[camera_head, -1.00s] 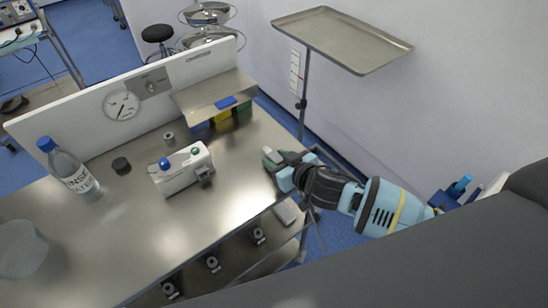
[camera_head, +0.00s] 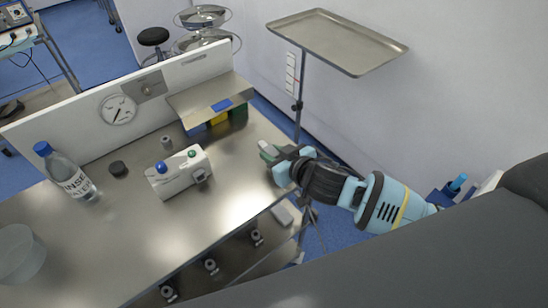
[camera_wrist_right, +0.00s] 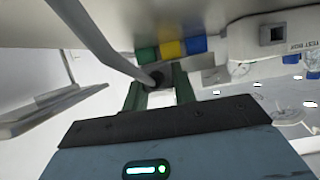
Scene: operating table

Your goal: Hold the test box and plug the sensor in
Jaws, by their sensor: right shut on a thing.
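The white test box (camera_head: 182,178), with a blue and a green knob on top, lies on the metal table left of my right gripper. In the right wrist view the test box (camera_wrist_right: 292,36) is at the upper right, with a square socket in its face. My right gripper (camera_head: 270,153) is over the table's right side, apart from the box. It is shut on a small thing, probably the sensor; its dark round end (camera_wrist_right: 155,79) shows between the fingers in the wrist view. A grey cable-like strip runs from it to the upper left. My left gripper is not in view.
A metal shelf (camera_head: 205,100) with blue, yellow and green blocks under it stands behind. The tabletop between box and gripper is clear. A tray stand (camera_head: 340,42) stands beyond.

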